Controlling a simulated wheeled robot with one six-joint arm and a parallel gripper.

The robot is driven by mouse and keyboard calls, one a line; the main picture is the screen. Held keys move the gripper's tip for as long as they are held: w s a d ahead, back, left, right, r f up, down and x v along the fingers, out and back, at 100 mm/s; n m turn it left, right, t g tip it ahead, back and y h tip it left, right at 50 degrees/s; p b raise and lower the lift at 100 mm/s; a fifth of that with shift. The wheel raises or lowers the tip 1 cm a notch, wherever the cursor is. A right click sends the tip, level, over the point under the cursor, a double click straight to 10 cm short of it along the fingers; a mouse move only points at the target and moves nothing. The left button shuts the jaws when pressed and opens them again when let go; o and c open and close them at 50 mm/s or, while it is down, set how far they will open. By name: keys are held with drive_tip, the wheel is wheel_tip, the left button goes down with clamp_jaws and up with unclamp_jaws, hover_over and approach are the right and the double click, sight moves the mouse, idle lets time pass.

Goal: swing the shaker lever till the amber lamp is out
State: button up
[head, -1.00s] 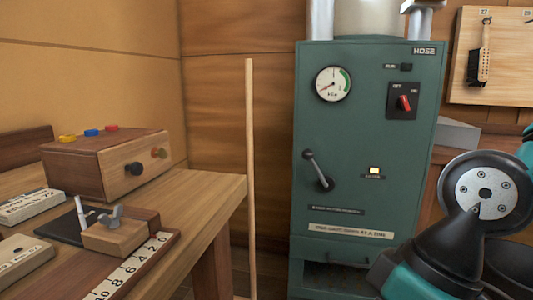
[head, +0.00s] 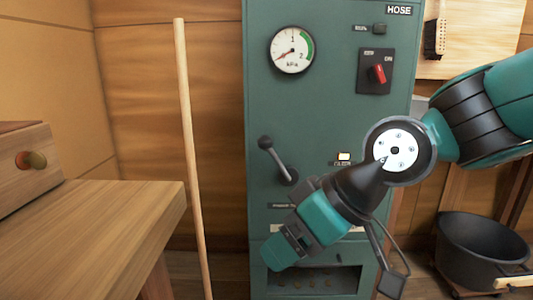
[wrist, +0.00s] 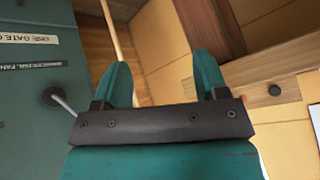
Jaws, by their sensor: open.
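The shaker lever (head: 276,159) is on the green cabinet front, its black knob up and left of its pivot. In the wrist view a black round part with a pale rod (wrist: 64,101), apparently the lever, shows at left, partly hidden by my gripper. My gripper (head: 283,250) is below the lever in the head view, in front of the cabinet and pointing down-left. In the wrist view its fingers (wrist: 163,76) are apart with nothing between them.
A workbench (head: 115,210) stands at left. A pale pole (head: 188,130) leans upright between it and the cabinet (head: 335,100). The cabinet carries a gauge (head: 291,50) and a red switch (head: 376,74). A black tub (head: 480,245) is at lower right.

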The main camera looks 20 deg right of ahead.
drive_tip(key=w+d+t+b, duration=0.35)
drive_tip(key=w+t, duration=0.25)
drive_tip(key=w, duration=0.3)
drive_tip(key=m+t+h+p, duration=0.2)
drive_tip(key=t+p, duration=0.4)
drive_tip(key=t, duration=0.1)
approach(269, 143)
drive_tip(key=shift+y, duration=0.3)
drive_tip(key=p+x, duration=0.5)
drive_tip(key=p, duration=0.1)
drive_tip(key=p+x, duration=0.5)
drive_tip(key=p, duration=0.1)
drive_tip(key=shift+w+d, duration=0.2)
drive_tip(key=shift+w+a+f+p, duration=0.1)
drive_tip(key=shift+w+f+p, duration=0.1)
drive_tip(key=shift+w+p, duration=0.25)
drive_tip(key=shift+w+a+f+p, duration=0.15)
drive_tip(key=shift+w+p, duration=0.25)
clamp_jaws()
